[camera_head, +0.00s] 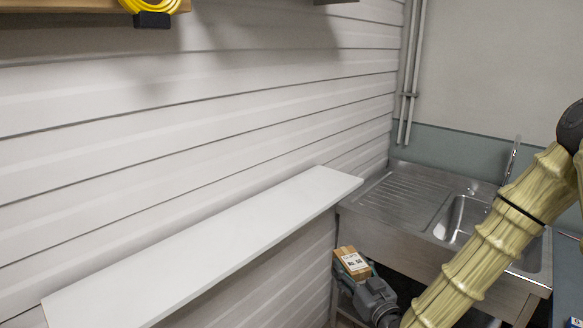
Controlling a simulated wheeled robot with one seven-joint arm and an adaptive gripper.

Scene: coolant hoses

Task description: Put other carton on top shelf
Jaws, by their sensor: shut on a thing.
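A small brown carton (351,262) with a white printed label is in my gripper (361,280), below and just right of the near right end of the white shelf. The gripper is shut on the carton, with its fingers partly hidden behind it. The white shelf (205,252) runs along the slatted wall and its top is bare. Higher up, part of a wooden shelf (62,8) shows at the top left edge; its upper surface is out of view.
A steel sink unit (390,205) with a drainboard stands right of the shelf, close to my arm. A yellow coil (152,5) hangs at the upper shelf's edge. Pipes (410,80) run up the corner. The space above the white shelf is clear.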

